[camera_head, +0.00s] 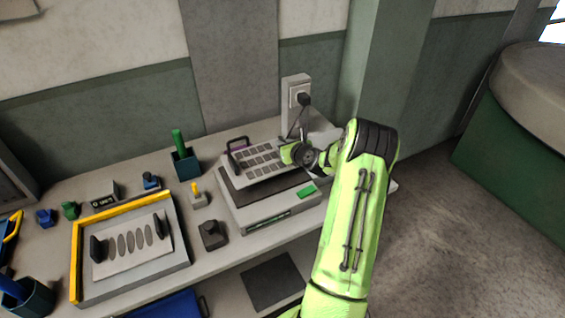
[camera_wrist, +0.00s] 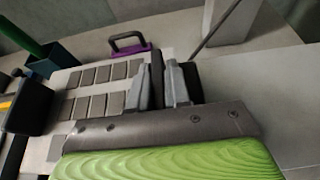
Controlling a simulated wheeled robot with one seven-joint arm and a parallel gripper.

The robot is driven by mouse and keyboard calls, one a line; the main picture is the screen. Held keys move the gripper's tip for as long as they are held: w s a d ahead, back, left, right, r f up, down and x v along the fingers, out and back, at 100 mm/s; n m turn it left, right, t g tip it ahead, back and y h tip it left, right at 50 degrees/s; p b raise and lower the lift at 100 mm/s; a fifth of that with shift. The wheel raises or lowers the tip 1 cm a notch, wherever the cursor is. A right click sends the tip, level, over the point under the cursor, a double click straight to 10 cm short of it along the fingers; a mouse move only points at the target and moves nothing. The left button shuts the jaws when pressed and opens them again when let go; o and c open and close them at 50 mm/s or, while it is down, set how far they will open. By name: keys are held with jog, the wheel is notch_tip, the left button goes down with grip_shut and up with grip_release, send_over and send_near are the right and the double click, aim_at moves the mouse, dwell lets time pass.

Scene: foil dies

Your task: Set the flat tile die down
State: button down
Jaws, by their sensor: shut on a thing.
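The flat tile die (camera_head: 262,171) is a pale plate with rows of grey rectangular tiles and a black handle with a purple base at its far-left end. In the head view it is over the dark bed (camera_head: 235,189) of a grey machine; I cannot tell if it touches the bed. My gripper (camera_head: 293,154) is shut on the die's right end, where its own fingers hide the grip. The wrist view shows the tiles (camera_wrist: 106,88) left of my fingers (camera_wrist: 163,85) and the purple-based handle (camera_wrist: 130,45) beyond.
A yellow-edged tray (camera_head: 120,212) at left holds another die (camera_head: 135,254) with oval shapes and two dark handles. A blue holder (camera_head: 186,164) with a green-handled tool stands behind. A black-topped block (camera_head: 212,234) and a yellow-knobbed block (camera_head: 198,198) sit beside the machine. An outlet post (camera_head: 297,92) rises behind.

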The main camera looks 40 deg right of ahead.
jog(key=shift+d+f+b, duration=0.15)
jog(key=shift+f+b, duration=0.15)
jog(key=shift+f, duration=2.15)
jog(key=shift+f, duration=0.1)
jog(key=c, duration=1.1)
grip_release()
jog(key=shift+s+f, duration=0.1)
